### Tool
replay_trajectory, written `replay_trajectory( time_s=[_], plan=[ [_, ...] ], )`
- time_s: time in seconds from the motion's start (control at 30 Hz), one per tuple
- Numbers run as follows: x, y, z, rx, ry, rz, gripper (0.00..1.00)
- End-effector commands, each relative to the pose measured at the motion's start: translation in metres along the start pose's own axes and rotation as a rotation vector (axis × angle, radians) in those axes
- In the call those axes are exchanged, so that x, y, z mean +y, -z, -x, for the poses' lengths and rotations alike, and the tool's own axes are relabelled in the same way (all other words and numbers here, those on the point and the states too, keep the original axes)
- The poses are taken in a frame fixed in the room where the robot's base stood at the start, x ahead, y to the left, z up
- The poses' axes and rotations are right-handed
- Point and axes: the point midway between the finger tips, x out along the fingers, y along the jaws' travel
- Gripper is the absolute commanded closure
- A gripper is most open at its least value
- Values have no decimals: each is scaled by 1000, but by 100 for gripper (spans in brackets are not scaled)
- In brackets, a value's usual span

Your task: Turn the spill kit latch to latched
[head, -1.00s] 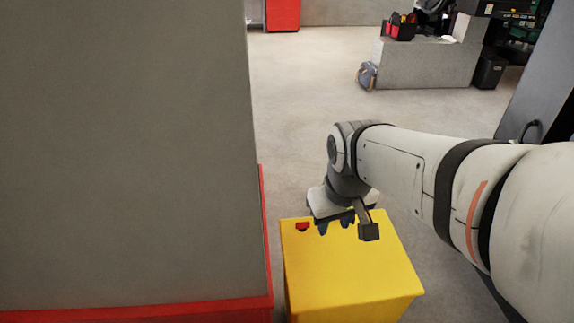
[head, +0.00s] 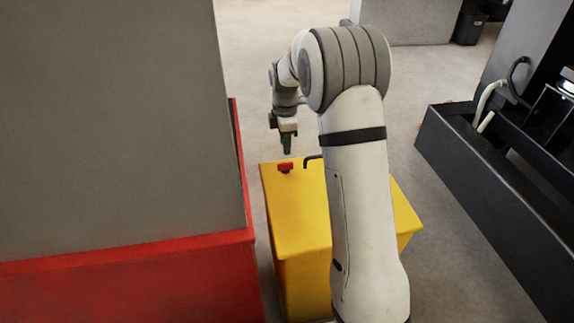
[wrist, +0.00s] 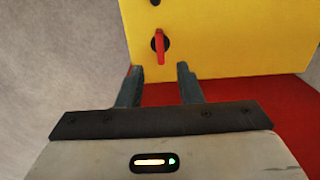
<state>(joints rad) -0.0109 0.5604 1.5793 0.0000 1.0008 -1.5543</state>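The spill kit is a yellow box (head: 297,215); one of its faces fills the upper right of the wrist view (wrist: 235,40). Its latch is a red lever on a round black base (wrist: 160,42), lying up and down in the wrist view. A red piece, apparently the latch, shows at the box's far top edge in the head view (head: 285,167). My gripper (wrist: 159,68) is open and empty, its fingers apart below the latch in the picture. In the head view my gripper (head: 286,148) hangs just above the red piece. No contact shows.
A large grey block (head: 110,130) with a red base (head: 130,280) stands left of the box. A dark trough (head: 500,190) lies to the right. Open floor (head: 240,60) lies beyond the box. A dark bent handle (head: 312,158) sits near the box's far edge.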

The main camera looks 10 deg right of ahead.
Motion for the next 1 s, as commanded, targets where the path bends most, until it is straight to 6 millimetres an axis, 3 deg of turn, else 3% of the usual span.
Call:
replay_trajectory(
  time_s=[0.5, 0.87, 1.0],
  plan=[
    [0, 1, -71, 0, 4, 5, 67],
    [0, 1, -76, 0, 1, 5, 67],
    [0, 2, -76, 0, 1, 5, 79]
  ],
)
